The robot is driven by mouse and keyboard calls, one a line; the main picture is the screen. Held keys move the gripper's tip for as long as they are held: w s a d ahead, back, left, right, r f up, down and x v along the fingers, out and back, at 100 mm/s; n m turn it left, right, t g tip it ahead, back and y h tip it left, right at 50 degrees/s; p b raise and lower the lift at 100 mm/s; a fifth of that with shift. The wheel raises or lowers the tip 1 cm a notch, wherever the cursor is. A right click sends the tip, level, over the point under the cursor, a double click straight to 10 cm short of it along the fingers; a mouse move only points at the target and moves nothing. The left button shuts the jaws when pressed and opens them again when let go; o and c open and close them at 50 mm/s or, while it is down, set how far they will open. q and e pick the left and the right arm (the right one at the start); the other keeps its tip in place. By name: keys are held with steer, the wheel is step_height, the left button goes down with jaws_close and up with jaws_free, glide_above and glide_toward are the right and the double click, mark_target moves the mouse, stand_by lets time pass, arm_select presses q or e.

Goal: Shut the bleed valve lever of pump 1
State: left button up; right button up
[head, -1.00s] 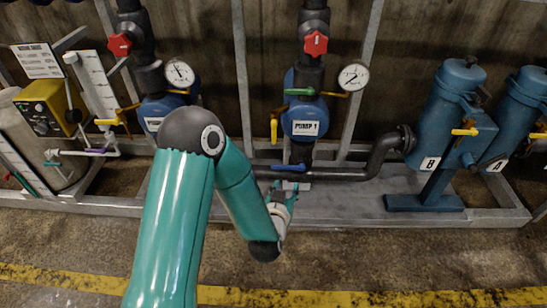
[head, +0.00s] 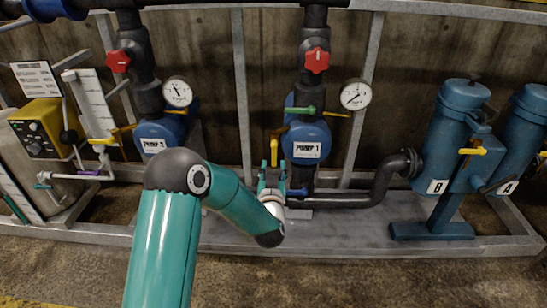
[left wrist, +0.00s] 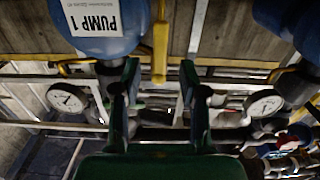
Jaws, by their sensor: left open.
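Pump 1 (head: 306,140) is a blue pump labelled "PUMP 1". A yellow lever (head: 275,149) hangs roughly upright at its left side; which lever is the bleed valve's is not marked legibly. My left gripper (head: 272,177) is open and empty, fingers up, just below this lever in the head view. In the left wrist view, the lever (left wrist: 160,45) shows beyond and between the two open fingers (left wrist: 157,88), with no visible contact. The pump's label appears upside down there. My right gripper is not in view.
Pump 1 also has a green handle (head: 300,109), a red knob (head: 317,60) and a gauge (head: 356,94). A blue lever (head: 297,191) sits low, close right of my gripper. A black pipe (head: 375,185) runs right. Frame posts stand behind.

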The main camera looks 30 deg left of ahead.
mark_target(274, 157)
arm_select(q)
steer(key=x, duration=0.6)
steer(key=shift+s, duration=0.1)
jaws_close()
